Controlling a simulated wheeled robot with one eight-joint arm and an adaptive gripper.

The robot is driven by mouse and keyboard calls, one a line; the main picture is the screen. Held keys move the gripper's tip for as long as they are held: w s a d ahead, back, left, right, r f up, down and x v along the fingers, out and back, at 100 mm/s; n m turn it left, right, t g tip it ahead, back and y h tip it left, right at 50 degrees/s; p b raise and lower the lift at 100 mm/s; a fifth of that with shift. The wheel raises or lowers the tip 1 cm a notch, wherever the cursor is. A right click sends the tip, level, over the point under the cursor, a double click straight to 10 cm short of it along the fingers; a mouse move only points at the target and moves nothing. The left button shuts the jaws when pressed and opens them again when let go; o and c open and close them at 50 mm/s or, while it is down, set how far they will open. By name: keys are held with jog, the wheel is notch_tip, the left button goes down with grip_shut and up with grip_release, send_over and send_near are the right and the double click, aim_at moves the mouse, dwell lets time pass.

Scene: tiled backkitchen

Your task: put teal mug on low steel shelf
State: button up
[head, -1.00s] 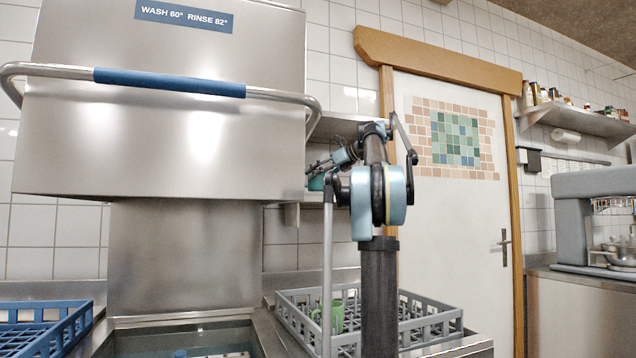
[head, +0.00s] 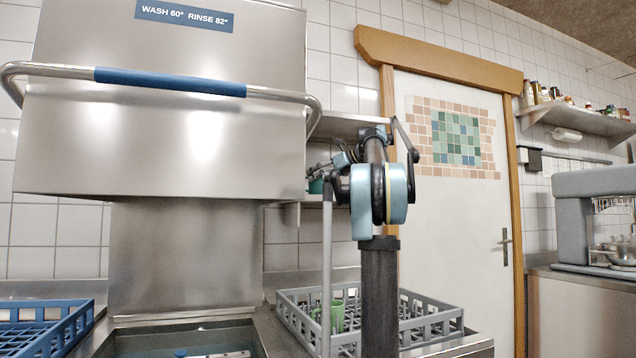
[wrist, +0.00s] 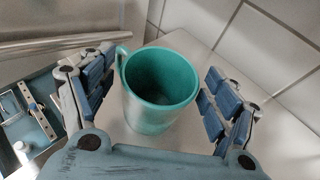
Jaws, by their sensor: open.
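The teal mug (wrist: 160,82) stands upright in the wrist view, its handle to the left, on a pale flat surface that looks like the low steel shelf (wrist: 196,48). My gripper (wrist: 160,98) is open, with one blue-padded finger on each side of the mug and visible gaps to it. In the head view my gripper (head: 322,172) is beside the dishwasher hood, at the low steel shelf (head: 291,212). A small part of the teal mug (head: 316,186) shows there; my arm and the hood hide the rest.
A higher steel shelf (head: 342,126) is above my gripper. The tiled wall is close behind the mug. Below, a grey rack (head: 425,322) holds a green mug (head: 338,315). The dishwasher hood (head: 165,120) with its bar handle is directly left.

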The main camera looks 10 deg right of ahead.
jog(key=v, duration=1.2)
jog(key=shift+s, duration=0.1)
